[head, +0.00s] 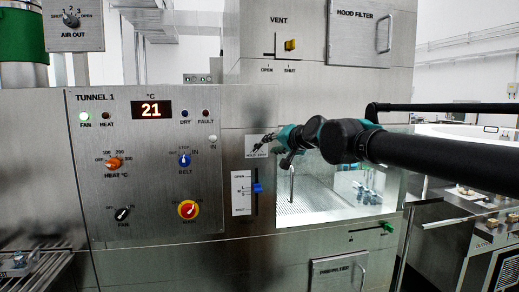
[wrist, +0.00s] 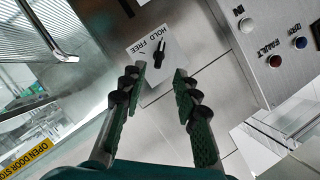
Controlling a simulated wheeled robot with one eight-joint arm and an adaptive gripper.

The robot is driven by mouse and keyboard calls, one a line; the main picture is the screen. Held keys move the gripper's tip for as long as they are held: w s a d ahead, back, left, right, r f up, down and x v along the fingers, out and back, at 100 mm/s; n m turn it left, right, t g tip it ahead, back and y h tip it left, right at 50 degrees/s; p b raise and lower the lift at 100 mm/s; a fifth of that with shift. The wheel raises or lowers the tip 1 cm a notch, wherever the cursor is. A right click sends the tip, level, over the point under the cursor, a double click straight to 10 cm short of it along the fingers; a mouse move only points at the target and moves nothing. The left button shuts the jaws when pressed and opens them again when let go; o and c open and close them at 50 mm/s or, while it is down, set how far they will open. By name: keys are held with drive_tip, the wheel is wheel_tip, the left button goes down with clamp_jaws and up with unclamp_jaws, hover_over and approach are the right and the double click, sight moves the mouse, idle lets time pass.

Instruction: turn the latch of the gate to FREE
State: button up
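The gate latch is a small black knob (wrist: 160,52) on a pale plate (wrist: 141,49) marked HOLD and FREE, which appears tilted in the wrist view. I cannot tell clearly which word the knob points at. My gripper (wrist: 158,76) is open, its two dark ridged fingers apart with nothing between them. The knob shows just beyond and between the fingertips, apparently not touched. In the head view my gripper (head: 270,144) is in front of the latch plate (head: 251,153) and hides most of it. The gate (head: 335,190) is the clear window to the right, with an upright handle (head: 291,183).
A control panel (head: 147,185) with dials stands left of the latch. A blue slider (head: 257,188) marked OPEN and SHUT is just below my gripper. A green-tipped lever (head: 387,227) is at lower right. In the wrist view the panel edge (wrist: 245,58) is at right.

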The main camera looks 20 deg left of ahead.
sight(259, 147)
drive_tip(key=x, duration=0.9)
drive_tip(key=shift+f, duration=0.1)
clamp_jaws()
